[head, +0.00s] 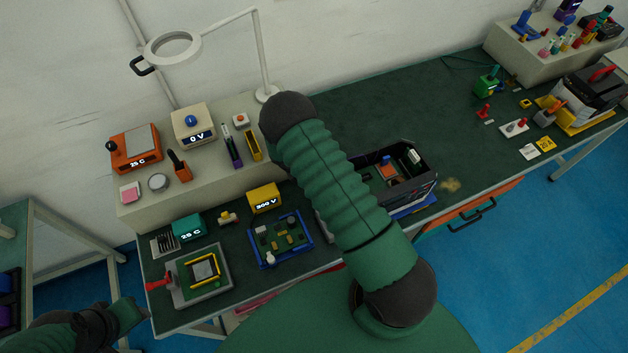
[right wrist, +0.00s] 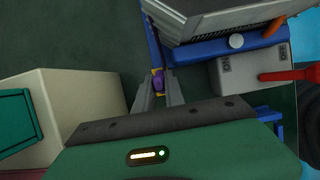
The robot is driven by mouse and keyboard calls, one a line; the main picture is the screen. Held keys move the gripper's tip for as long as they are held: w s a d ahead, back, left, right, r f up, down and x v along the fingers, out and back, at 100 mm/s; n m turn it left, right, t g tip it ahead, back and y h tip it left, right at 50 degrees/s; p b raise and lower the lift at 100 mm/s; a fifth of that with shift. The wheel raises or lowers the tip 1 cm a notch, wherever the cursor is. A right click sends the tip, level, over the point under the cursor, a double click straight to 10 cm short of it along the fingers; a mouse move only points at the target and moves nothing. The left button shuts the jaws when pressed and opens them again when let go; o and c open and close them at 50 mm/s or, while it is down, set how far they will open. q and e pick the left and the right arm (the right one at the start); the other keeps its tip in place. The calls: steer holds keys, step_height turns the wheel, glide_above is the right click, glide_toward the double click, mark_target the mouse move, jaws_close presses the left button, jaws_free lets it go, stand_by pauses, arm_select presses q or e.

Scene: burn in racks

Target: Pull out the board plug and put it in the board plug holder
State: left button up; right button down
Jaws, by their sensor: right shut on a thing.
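My right gripper (right wrist: 158,100) is shut on a small purple piece with yellow edges (right wrist: 158,82), which looks like the board plug. In the head view my right forearm hides this gripper and the piece. My left gripper (head: 126,315) is at the lower left, beside the bench's front corner; its fingers are not clear. I cannot make out which thing is the board plug holder.
A grey switch box (right wrist: 240,75) with a red lever stands right of my right gripper. A beige box (right wrist: 75,105) with a teal face stands left. In the head view, a blue-framed circuit board (head: 281,262) and an open black case (head: 425,187) flank my forearm. The back-middle bench is clear.

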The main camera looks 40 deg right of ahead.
steer(key=shift+f+b, duration=0.5)
steer(key=shift+f, duration=0.15)
steer(key=c, duration=1.3)
jaws_free()
steer(key=shift+c, duration=0.2)
steer(key=shift+r, duration=0.1)
